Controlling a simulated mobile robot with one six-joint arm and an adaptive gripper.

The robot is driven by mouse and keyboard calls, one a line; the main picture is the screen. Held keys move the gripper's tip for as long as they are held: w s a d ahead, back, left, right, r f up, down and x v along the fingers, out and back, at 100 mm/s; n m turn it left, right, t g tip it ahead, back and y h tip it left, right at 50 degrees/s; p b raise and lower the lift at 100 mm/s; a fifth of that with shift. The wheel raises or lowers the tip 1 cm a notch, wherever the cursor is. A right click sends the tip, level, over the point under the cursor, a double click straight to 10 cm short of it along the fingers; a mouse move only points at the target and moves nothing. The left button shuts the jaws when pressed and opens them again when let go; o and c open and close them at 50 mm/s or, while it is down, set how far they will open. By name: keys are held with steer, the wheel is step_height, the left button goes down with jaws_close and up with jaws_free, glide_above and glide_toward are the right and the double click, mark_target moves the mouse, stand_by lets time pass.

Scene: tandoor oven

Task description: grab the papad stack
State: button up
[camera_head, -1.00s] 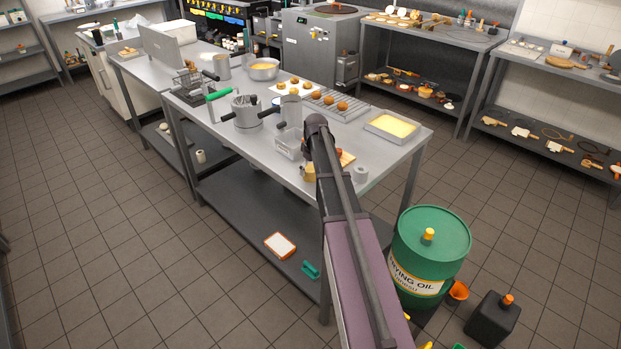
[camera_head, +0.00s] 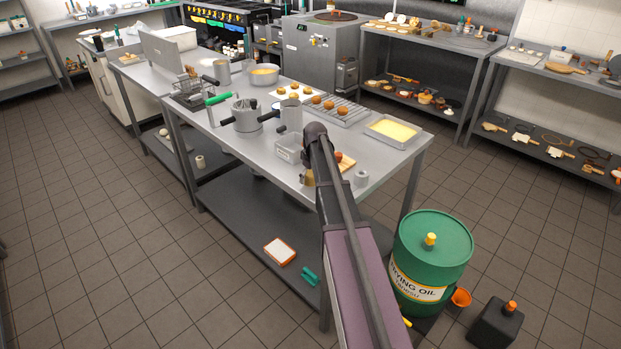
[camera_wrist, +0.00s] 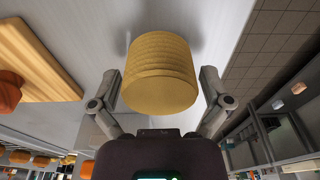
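The papad stack (camera_wrist: 160,75) is a round, ridged yellow pile. In the wrist view it stands between the two fingers of my gripper (camera_wrist: 161,80). A finger lies at each side of it, with a thin gap on each side, so the gripper looks open around it. In the head view the stack (camera_head: 308,178) shows as a small yellow-brown patch at the front edge of the steel table, partly hidden by my arm. My gripper is hidden behind my arm there.
On the steel table (camera_head: 222,128), a wooden board (camera_wrist: 40,50) with an orange-brown ball (camera_wrist: 9,92) lies near the stack. A clear container (camera_head: 287,150) and a small grey cup (camera_head: 361,178) are close by. A green oil drum (camera_head: 432,258) stands on the floor at right.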

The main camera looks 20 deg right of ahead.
steer(key=c, duration=0.7)
steer(key=shift+r, duration=0.15)
step_height(320, 180, up, 10)
steer(key=p, duration=1)
stand_by(0.4)
